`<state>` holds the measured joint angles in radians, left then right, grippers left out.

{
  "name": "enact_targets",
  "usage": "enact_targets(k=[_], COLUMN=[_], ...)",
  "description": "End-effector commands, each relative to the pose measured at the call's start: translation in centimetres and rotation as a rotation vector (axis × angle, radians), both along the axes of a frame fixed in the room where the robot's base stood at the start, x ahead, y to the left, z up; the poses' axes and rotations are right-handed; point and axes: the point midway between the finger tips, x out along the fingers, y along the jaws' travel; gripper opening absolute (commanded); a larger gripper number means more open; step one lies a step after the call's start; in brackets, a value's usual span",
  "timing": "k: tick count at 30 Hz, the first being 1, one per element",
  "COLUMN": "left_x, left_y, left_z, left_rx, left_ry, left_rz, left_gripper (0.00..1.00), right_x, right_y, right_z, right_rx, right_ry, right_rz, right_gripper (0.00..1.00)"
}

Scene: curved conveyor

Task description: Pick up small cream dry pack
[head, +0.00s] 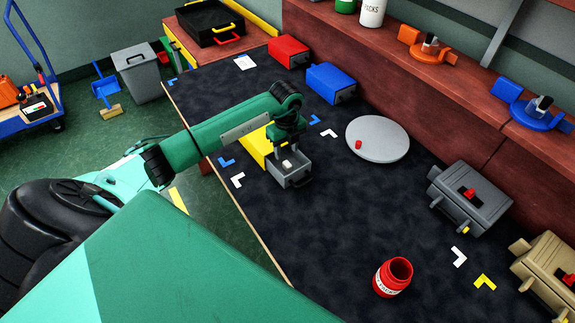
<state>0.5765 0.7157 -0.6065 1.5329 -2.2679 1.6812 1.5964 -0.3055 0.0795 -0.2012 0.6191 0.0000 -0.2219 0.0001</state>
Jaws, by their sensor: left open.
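A small cream pack (287,163) shows inside a small open grey drawer or tray (297,183) that sits at the front of a yellow box on the dark table. My left gripper (289,152) is open and points down just above the pack, at the tray. Whether its fingers reach beside the pack is too small to tell. My green left arm comes in from the left and hides part of the yellow box (257,147). My right gripper is not in view.
A grey round plate (378,138) with a small red piece (358,145) lies to the right. A blue box (331,83) and a red box (288,51) stand behind. An open red jar (393,278) is near the front, and a grey machine (470,198) stands at right. The table's middle is clear.

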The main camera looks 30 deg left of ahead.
Motion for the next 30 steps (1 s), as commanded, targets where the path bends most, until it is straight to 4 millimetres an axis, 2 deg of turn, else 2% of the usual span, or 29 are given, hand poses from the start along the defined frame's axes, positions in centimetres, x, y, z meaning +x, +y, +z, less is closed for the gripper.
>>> enact_targets(k=[3, 9, 13, 19, 26, 30], left_x=[-0.2, -0.3, -0.2, -0.2, -0.2, -0.2], left_y=[-0.1, -0.2, -0.1, -0.1, -0.1, -0.1], left_z=[-1.2, -4.2, -5.1, -5.1, -5.1, -5.1], left_rx=[-0.001, -0.002, -0.001, 0.0, -0.001, -0.001], left_ry=[0.005, 0.004, 0.0, 0.0, 0.0, 0.0], left_rz=[0.002, 0.002, 0.001, 0.0, 0.0, 0.0], left_gripper=[0.45, 0.45, 0.45, 0.45, 0.0, 0.0], right_x=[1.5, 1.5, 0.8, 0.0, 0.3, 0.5], right_y=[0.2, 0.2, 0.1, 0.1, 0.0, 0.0], right_z=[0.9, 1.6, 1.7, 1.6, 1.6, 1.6], right_rx=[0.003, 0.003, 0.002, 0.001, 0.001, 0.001], right_ry=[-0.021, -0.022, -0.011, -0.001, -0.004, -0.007], right_rz=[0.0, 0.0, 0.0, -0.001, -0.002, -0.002], right_gripper=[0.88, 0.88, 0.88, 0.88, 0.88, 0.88])
